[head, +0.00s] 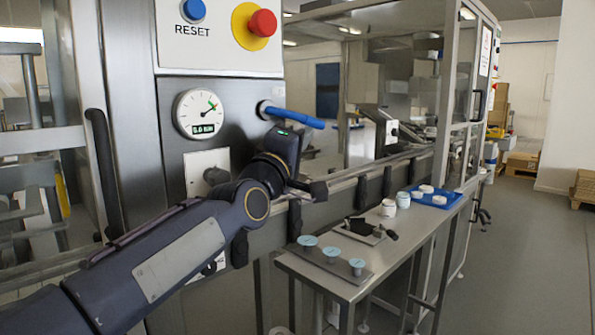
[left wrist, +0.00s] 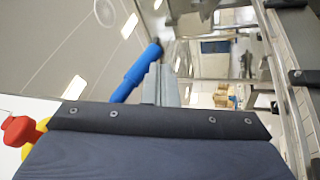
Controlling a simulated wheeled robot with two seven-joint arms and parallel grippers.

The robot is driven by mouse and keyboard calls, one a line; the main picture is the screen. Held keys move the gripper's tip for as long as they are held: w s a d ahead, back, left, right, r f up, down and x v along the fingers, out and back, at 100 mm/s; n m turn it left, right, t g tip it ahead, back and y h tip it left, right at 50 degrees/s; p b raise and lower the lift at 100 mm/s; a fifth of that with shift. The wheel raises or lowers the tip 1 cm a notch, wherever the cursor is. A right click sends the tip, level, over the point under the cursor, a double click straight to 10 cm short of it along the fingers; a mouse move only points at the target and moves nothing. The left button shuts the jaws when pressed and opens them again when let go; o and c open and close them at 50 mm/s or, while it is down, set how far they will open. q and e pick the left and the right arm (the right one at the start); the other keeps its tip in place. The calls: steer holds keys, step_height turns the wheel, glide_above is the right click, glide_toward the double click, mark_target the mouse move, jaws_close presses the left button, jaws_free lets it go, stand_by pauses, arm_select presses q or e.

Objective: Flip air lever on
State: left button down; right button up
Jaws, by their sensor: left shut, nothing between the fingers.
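The blue air lever (head: 293,117) sticks out from the steel machine panel beside the round gauge (head: 201,114). It lies close to level in the head view, its free end to the right and slightly lower. My left gripper (head: 287,146) is just below the lever in the head view; its fingertips are mostly hidden there. In the left wrist view the blue lever (left wrist: 137,74) rises slanting just left of my shut, empty grey fingers (left wrist: 167,86). I cannot tell whether they touch. My right gripper is in neither view.
Above the gauge are a blue reset button (head: 194,10) and a red emergency button (head: 262,23). A knob plate (head: 206,172) sits below it. A conveyor rail runs off to the right. A side table (head: 345,285) holds jars, discs and a blue tray (head: 436,199).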

arm_select(q)
steer(key=shift+w+d+r+n+t+h+b, duration=0.15)
steer(key=shift+w+d+r+n+t+b, duration=0.1)
steer(key=shift+r+t+b, duration=0.15)
steer(key=shift+w+d+r+n+t+h+b, duration=0.2)
steer(key=shift+d+r+t+b, duration=0.1)
steer(key=shift+r+t, duration=0.2)
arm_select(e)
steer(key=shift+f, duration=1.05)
